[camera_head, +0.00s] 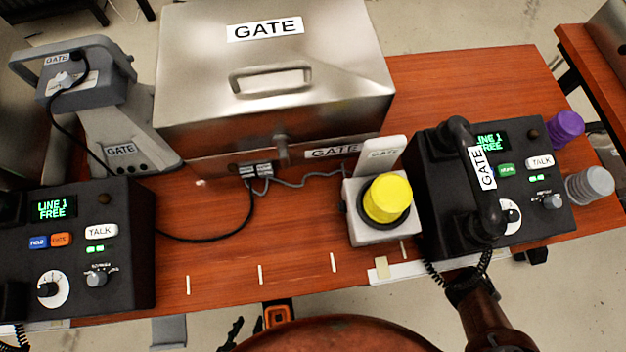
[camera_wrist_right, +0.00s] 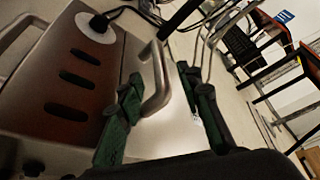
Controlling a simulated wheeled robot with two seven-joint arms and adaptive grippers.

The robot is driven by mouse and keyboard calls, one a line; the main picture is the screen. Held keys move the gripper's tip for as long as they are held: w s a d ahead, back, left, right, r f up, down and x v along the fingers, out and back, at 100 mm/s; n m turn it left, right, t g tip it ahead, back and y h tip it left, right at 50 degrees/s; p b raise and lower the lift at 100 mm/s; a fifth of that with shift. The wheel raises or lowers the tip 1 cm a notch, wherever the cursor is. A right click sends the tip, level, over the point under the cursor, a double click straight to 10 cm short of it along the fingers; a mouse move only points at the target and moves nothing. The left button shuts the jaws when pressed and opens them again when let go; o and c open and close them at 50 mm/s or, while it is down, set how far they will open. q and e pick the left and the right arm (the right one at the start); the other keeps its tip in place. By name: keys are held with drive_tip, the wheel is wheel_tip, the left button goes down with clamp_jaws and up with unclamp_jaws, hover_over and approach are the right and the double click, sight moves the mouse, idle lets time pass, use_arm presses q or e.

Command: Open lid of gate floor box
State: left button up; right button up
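In the right wrist view, a metal box panel with a curved bar handle (camera_wrist_right: 161,82) fills the left and middle. My right gripper (camera_wrist_right: 165,108) has its green fingers apart on either side of this handle; the bar is close to the left finger, and I cannot tell if they touch. In the head view, a steel box labelled GATE (camera_head: 340,75) stands on the table, its handled lid shut and no gripper on it. I cannot tell whether the wrist view shows this box. My left gripper (camera_head: 245,333) shows only as dark fingertips at the bottom edge, apart and empty.
On the wooden table (camera_head: 470,85) stand two black phone units (camera_head: 125,215) (camera_head: 540,210), a grey GATE stand (camera_head: 135,130) and a yellow button (camera_head: 387,198). Cables lie before the box. An orange-framed item (camera_head: 278,316) is below the front edge.

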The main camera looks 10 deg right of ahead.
drive_tip(key=b+x, duration=0.1)
drive_tip(key=x, duration=0.6)
drive_tip(key=shift+a, duration=0.15)
use_arm(q)
drive_tip(key=shift+s+a+f+t, duration=0.15)
drive_tip(key=shift+f+t, duration=0.15)
drive_tip(key=shift+f, duration=0.25)
drive_tip(key=shift+s+a+f+t, duration=0.15)
drive_tip(key=shift+f+t, duration=0.15)
drive_tip(key=shift+f, duration=0.2)
use_arm(e)
drive_tip(key=shift+c, duration=0.7)
clamp_jaws()
